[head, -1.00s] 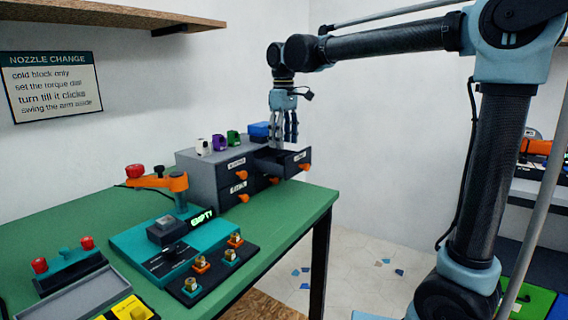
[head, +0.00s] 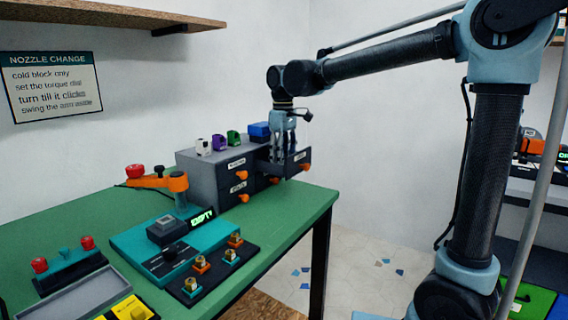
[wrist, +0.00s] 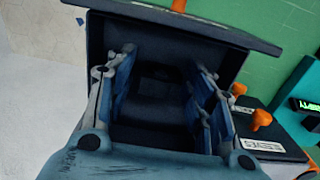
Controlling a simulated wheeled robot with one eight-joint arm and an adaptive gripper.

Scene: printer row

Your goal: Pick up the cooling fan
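My gripper (head: 284,150) points down into the pulled-out upper right drawer (head: 298,160) of the grey drawer cabinet. In the wrist view, its fingers (wrist: 163,92) are apart, inside the drawer's walls. A dark blocky thing (wrist: 160,76) lies on the drawer floor between the fingers. It may be the cooling fan, but it is too dark to be sure. I see no clear contact between it and the fingers. In the head view the drawer front hides the inside.
The grey cabinet (head: 205,178) stands on the green table (head: 75,225), with several small coloured items on top. A blue block (head: 259,129) sits close behind my gripper. A teal station (head: 150,248) and a swing arm (head: 160,181) stand in front. Floor lies to the right.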

